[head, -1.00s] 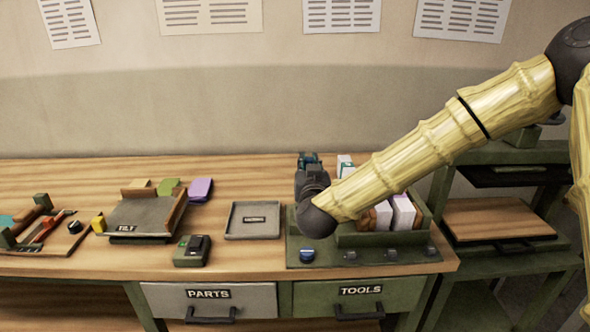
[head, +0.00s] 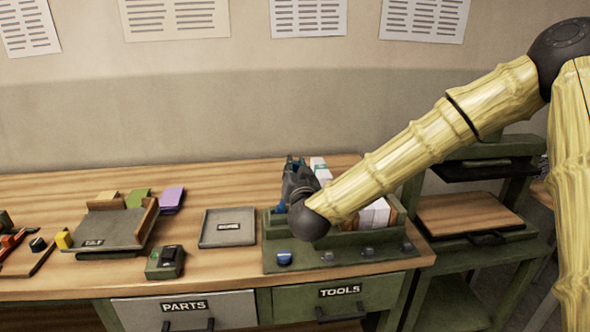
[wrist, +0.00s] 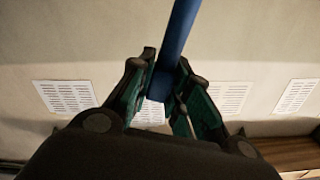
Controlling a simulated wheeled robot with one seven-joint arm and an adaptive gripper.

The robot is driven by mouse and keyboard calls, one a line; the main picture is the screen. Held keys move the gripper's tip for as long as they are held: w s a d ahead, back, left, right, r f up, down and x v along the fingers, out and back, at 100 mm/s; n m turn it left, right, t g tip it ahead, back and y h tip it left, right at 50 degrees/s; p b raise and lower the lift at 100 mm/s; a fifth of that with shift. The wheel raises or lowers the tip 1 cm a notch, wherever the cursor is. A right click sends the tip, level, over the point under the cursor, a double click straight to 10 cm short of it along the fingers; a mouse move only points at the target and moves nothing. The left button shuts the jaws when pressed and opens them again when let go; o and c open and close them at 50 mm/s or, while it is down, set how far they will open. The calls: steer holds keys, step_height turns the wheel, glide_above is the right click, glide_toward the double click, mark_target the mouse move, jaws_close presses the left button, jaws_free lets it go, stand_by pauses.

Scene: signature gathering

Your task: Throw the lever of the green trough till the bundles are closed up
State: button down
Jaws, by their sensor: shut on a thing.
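The green trough (head: 350,262) stands at the right end of the bench, with white and brown bundles (head: 374,214) inside it. My arm crosses in front and hides part of the trough and bundles. My gripper (head: 296,165) is at the trough's left end. In the wrist view my gripper (wrist: 160,95) is shut on a blue bar (wrist: 177,40), which looks like the lever. The lever's base and the gaps between the bundles are hidden.
Further left are a tilting tray (head: 108,228) and a small dark green box (head: 165,262). A green press-like stand (head: 470,190) is at the right.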

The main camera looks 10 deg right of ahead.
steer(key=shift+r, duration=0.1)
steer(key=c, duration=1.3)
jaws_free()
steer(key=shift+d, duration=0.1)
steer(key=s, duration=0.8)
steer(key=s+a, duration=0.1)
steer(key=s, duration=0.3)
